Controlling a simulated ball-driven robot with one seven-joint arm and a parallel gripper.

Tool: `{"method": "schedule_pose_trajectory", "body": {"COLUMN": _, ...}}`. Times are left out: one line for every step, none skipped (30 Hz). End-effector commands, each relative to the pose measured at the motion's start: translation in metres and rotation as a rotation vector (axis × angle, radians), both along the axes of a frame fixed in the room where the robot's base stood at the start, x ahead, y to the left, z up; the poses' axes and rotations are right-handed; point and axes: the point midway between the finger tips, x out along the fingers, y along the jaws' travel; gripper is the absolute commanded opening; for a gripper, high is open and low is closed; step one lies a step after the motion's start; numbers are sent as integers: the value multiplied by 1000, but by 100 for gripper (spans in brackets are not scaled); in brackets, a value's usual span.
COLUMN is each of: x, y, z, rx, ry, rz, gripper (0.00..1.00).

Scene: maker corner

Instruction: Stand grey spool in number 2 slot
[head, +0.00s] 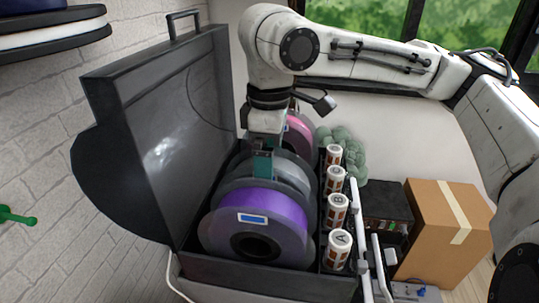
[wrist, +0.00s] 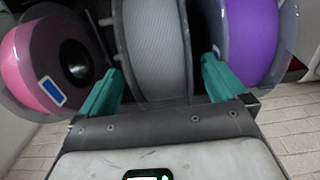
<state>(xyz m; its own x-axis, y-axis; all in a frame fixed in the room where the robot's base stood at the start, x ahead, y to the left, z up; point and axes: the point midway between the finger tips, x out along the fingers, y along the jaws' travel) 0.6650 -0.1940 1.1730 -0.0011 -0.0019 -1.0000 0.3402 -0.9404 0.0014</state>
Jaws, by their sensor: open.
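The grey spool (wrist: 155,45) stands upright in the open black case (head: 235,271), between the purple spool (head: 255,210) and the pink spool (head: 299,135). In the head view the grey spool (head: 284,172) is mostly hidden behind the purple one. My gripper (wrist: 163,70) has its teal fingers open, one on each side of the grey spool; whether they touch its flanges I cannot tell. In the head view my gripper (head: 263,163) reaches down from above into the row of spools. No slot numbers are readable, so I cannot tell which slot is number 2.
The case's raised lid (head: 165,130) stands to the left of the spools. Several small labelled cylinders (head: 338,248) line the case's right side. A cardboard box (head: 445,230) and a dark box (head: 385,207) stand further right. The pink and purple spools leave little side room.

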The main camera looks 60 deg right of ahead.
Motion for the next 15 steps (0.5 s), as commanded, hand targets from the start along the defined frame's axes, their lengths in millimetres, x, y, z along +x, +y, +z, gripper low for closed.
{"method": "schedule_pose_trajectory", "body": {"x": -1, "y": 1, "z": -2, "rx": 2, "ry": 4, "rz": 1, "gripper": 100}}
{"method": "schedule_pose_trajectory", "body": {"x": -1, "y": 1, "z": -2, "rx": 2, "ry": 4, "rz": 1, "gripper": 100}}
{"method": "schedule_pose_trajectory", "body": {"x": -1, "y": 1, "z": -1, "rx": 2, "ry": 4, "rz": 1, "gripper": 100}}
{"method": "schedule_pose_trajectory", "body": {"x": 0, "y": 1, "z": 1, "rx": 1, "ry": 3, "rz": 1, "gripper": 100}}
{"method": "schedule_pose_trajectory", "body": {"x": 0, "y": 0, "z": 3, "rx": 1, "ry": 3, "rz": 1, "gripper": 100}}
{"method": "schedule_pose_trajectory", "body": {"x": 0, "y": 0, "z": 6, "rx": 1, "ry": 1, "rz": 1, "gripper": 100}}
{"method": "schedule_pose_trajectory", "body": {"x": 0, "y": 0, "z": 10, "rx": 1, "ry": 1, "rz": 0, "gripper": 100}}
{"method": "schedule_pose_trajectory", "body": {"x": 1, "y": 0, "z": 14, "rx": 1, "ry": 0, "rz": 0, "gripper": 100}}
{"method": "schedule_pose_trajectory", "body": {"x": 1, "y": 0, "z": 20, "rx": 0, "ry": -1, "rz": 0, "gripper": 100}}
{"method": "schedule_pose_trajectory", "body": {"x": 1, "y": 0, "z": 26, "rx": 0, "ry": -1, "rz": 1, "gripper": 100}}
{"method": "schedule_pose_trajectory", "body": {"x": 0, "y": 0, "z": 32, "rx": -1, "ry": 0, "rz": 1, "gripper": 100}}
{"method": "schedule_pose_trajectory", "body": {"x": 1, "y": 0, "z": 40, "rx": 0, "ry": -2, "rz": 1, "gripper": 100}}
{"method": "schedule_pose_trajectory", "body": {"x": 1, "y": 0, "z": 46, "rx": -1, "ry": -1, "rz": 0, "gripper": 100}}
{"method": "schedule_pose_trajectory", "body": {"x": 1, "y": 0, "z": 52, "rx": 0, "ry": -2, "rz": 0, "gripper": 100}}
{"method": "schedule_pose_trajectory", "body": {"x": 1, "y": 0, "z": 60, "rx": -1, "ry": -1, "rz": 1, "gripper": 100}}
